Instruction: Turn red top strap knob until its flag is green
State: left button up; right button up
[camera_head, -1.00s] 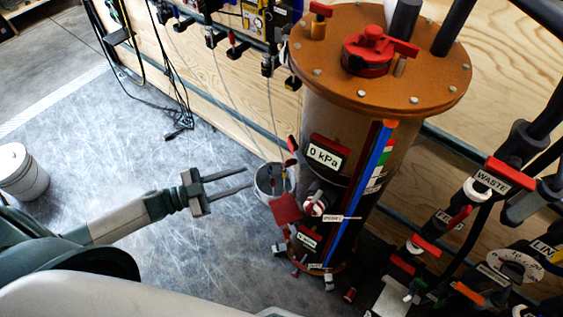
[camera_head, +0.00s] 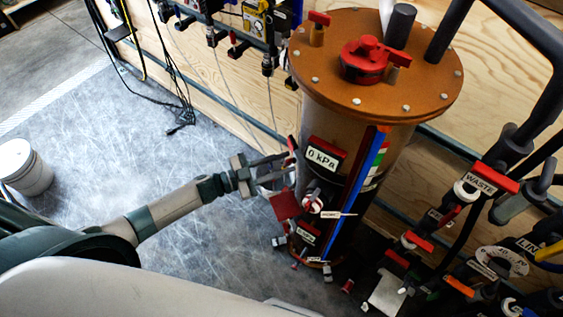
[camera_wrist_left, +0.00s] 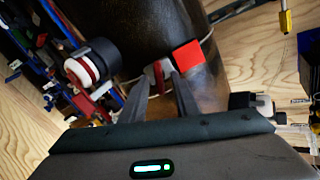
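The tall brown filter tank (camera_head: 327,120) stands upright with an orange lid. A small red knob (camera_head: 292,148) sits at the tank's left side, left of the 0 kPa display. In the left wrist view a red piece (camera_wrist_left: 158,76), probably this knob, shows between or just beyond my fingertips; contact cannot be told. A red square flag (camera_wrist_left: 185,58) is beside it against the tank. My left gripper (camera_head: 284,166) is open at the tank's left side, its fingers pointing at the knob; it also shows in the left wrist view (camera_wrist_left: 168,80). My right gripper is not in view.
A lower red flag (camera_head: 285,205) and a red-white knob (camera_head: 313,206) are on the tank's front. A white bucket (camera_head: 24,168) stands far left. Labelled valves and pipes, including WASTE (camera_head: 481,183), crowd the right. The floor left of the tank is mostly clear.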

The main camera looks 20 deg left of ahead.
pick_arm(q)
grip_shut()
jog(key=shift+f+m+b, duration=0.1)
jog(key=shift+m+b, duration=0.2)
jog(key=shift+m, duration=0.1)
jog(key=shift+f+m+b, duration=0.1)
jog(key=shift+m+b, duration=0.65)
jog(key=shift+m, duration=0.45)
jog(key=shift+s+m+b, duration=0.1)
jog(key=shift+m+b, duration=0.65)
jog(key=shift+m, duration=0.55)
grip_release()
